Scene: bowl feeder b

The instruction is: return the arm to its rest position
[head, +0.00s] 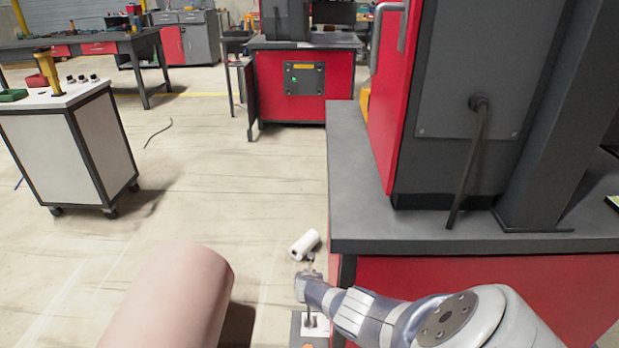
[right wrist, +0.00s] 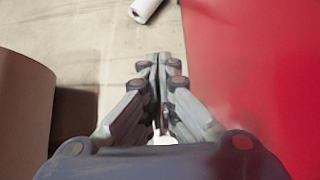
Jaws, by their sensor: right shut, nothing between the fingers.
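My right arm comes in from the lower right in the head view and bends in front of the red cabinet. My right gripper (head: 309,265) is small at its end, beside the cabinet's near left corner. In the right wrist view the right gripper (right wrist: 160,62) has its fingers together with nothing between them. It hangs over bare floor, between a brown cylinder (right wrist: 24,115) on the left and the red cabinet side (right wrist: 250,70) on the right. My left gripper is not in the head view.
A white roll (head: 304,245) lies just beyond the right gripper. The grey-topped red cabinet (head: 480,285) carries a tall red and grey machine (head: 470,90).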

